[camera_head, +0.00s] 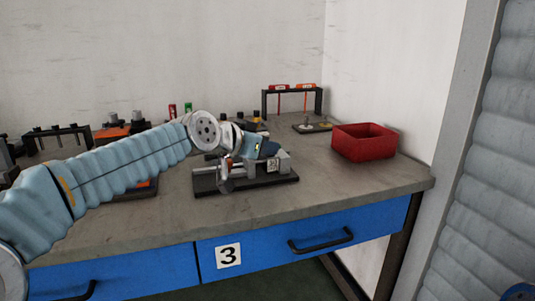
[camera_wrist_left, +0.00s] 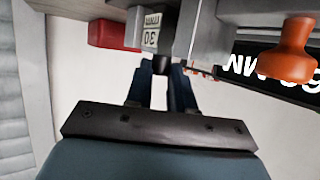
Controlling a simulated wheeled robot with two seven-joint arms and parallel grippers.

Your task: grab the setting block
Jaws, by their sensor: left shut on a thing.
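The setting block (camera_head: 275,164) is a small grey block with a "30 MM" label, on the dark base of a metal fixture (camera_head: 207,183) on the bench. In the left wrist view the labelled block (camera_wrist_left: 150,38) is just ahead of my fingertips. My left gripper (camera_head: 268,150) reaches in from the left, above and behind the label. Its dark fingers (camera_wrist_left: 161,72) are close together on a small dark part by the block; the exact contact is partly hidden. My right gripper is not in view.
An orange-red knob (camera_wrist_left: 290,50) of the fixture is close at right in the wrist view. A red bin (camera_head: 365,143) stands at the bench's right end, near a black tool rack (camera_head: 292,92). Bench space in front of the fixture is clear.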

